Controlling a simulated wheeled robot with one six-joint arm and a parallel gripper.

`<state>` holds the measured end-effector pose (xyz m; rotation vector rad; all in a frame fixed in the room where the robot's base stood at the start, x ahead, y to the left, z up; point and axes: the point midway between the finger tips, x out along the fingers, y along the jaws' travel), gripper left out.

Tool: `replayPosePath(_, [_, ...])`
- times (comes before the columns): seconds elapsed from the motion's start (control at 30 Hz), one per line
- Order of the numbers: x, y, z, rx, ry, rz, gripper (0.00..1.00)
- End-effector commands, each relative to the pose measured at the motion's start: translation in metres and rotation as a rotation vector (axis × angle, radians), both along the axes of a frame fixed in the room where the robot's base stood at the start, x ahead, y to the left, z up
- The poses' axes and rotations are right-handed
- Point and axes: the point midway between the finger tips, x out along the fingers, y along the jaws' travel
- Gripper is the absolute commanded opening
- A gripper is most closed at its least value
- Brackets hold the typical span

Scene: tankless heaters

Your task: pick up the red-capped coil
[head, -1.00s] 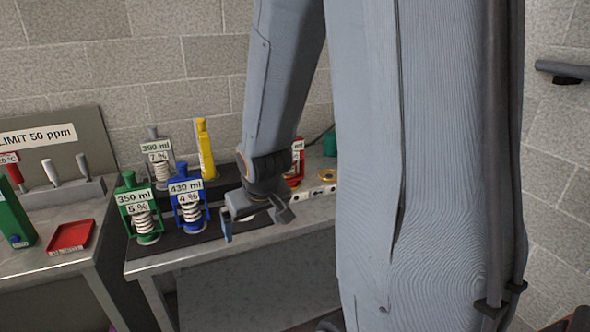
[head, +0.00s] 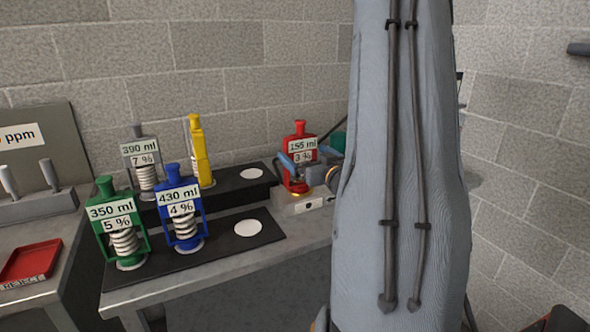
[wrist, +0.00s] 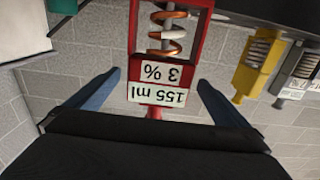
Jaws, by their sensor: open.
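The red-capped coil (head: 299,128) stands upright at the right end of the bench, in a red frame labelled 155 ml and 3 %. In the wrist view its red frame (wrist: 133,38) appears upside down, with a copper coil (wrist: 168,32) inside. My gripper (head: 304,160) is at the red-capped coil, with its blue fingers at either side of the label. In the wrist view my open gripper (wrist: 154,88) has the labelled part between its fingers, with gaps visible on both sides. My arm hides part of the bench to the right.
Green (head: 107,187), blue (head: 173,173), grey (head: 137,131) and yellow (head: 196,122) capped units stand to the left on black stepped mats. Two white discs (head: 248,228) there are bare. A red tray (head: 47,247) lies on the left table. A block wall stands behind.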

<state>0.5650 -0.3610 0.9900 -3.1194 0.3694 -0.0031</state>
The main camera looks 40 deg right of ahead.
Motion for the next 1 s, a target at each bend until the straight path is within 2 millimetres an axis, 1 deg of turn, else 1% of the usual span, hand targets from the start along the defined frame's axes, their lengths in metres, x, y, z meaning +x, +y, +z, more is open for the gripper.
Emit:
replayPosePath(0.33, [0.034, -0.007, 0.001, -0.001, 0.002, 0.002, 1.00])
replayPosePath(0.5, [0.059, -0.013, 0.002, -0.001, 0.001, 0.002, 1.00])
replayPosePath(0.6, [0.069, -0.016, 0.001, 0.000, 0.003, 0.001, 1.00])
replayPosePath(0.7, [0.073, -0.017, 0.000, -0.001, 0.002, -0.001, 1.00])
replayPosePath(0.9, [0.073, -0.017, 0.000, -0.001, 0.002, -0.001, 1.00])
replayPosePath(0.97, [0.073, -0.017, 0.000, -0.001, 0.002, -0.001, 0.92])
replayPosePath(1.0, [0.073, -0.017, 0.000, -0.001, 0.002, -0.001, 0.85])
